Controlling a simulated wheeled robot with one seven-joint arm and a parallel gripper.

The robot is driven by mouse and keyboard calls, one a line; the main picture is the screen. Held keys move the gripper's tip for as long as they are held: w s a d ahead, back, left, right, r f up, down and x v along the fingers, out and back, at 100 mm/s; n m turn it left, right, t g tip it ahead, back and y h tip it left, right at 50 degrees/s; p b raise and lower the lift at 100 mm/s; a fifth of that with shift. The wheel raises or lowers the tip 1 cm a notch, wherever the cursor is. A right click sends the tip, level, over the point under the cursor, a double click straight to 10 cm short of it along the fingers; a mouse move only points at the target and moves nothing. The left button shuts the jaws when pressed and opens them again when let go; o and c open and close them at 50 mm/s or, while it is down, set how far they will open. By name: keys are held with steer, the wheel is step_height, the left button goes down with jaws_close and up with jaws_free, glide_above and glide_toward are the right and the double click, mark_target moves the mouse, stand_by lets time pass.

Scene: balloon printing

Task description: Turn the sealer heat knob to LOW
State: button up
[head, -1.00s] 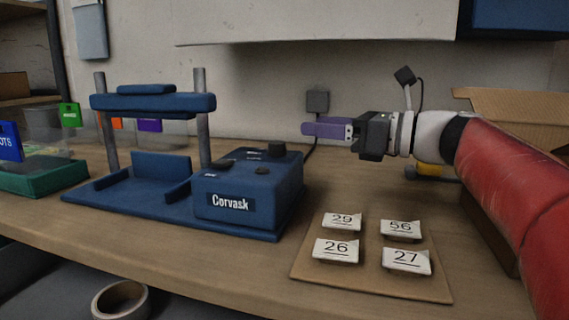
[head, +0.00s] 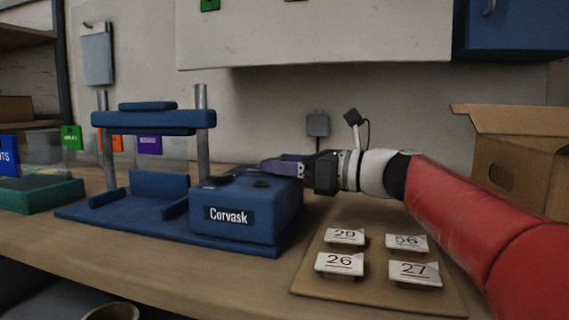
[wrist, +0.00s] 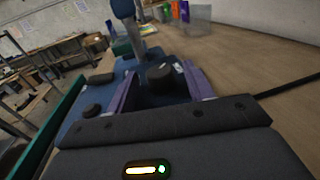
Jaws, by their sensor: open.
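The blue sealer marked Corvask (head: 268,218) stands on the bench, its control box at the right end. My gripper (head: 266,165) reaches in from the right, low over the back of the box top. In the wrist view, its two purple fingers are open on either side of a tall dark round knob (wrist: 161,78). A gap shows, and I cannot tell whether either finger touches it. That knob is hidden behind the gripper in the head view. Two lower dark knobs (wrist: 92,110) (wrist: 101,79) sit to its left. Knob labels and settings are unreadable.
A board (head: 310,283) with numbered cards lies in front, below my arm. An open cardboard box (head: 520,165) stands at the right. The sealer's posts and crossbar (head: 150,121) rise left of the control box. A green tray (head: 40,196) is at far left.

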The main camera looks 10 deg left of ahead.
steer(key=shift+a, duration=0.1)
steer(key=c, duration=1)
steer(key=shift+o, duration=0.2)
steer(key=shift+w+r+g+p, duration=0.15)
steer(key=shift+g+p, duration=0.25)
steer(key=shift+p, duration=0.2)
steer(key=shift+r+n+g+y+p, duration=0.15)
steer(key=shift+n+g+y+p, duration=0.15)
steer(key=shift+n+g+p, duration=0.65)
steer(key=n+g+p, duration=0.1)
steer(key=g+p, duration=0.1)
steer(key=p, duration=0.2)
steer(key=shift+w+n+g, duration=0.15)
steer(key=shift+n+g, duration=0.2)
steer(key=shift+w+f+n+g+p, duration=0.15)
steer(key=shift+n+g+p, duration=0.45)
steer(key=shift+g+p, duration=0.3)
steer(key=shift+f+n+g+p, duration=0.15)
steer(key=shift+n+g+p, duration=0.5)
steer(key=shift+g, duration=0.35)
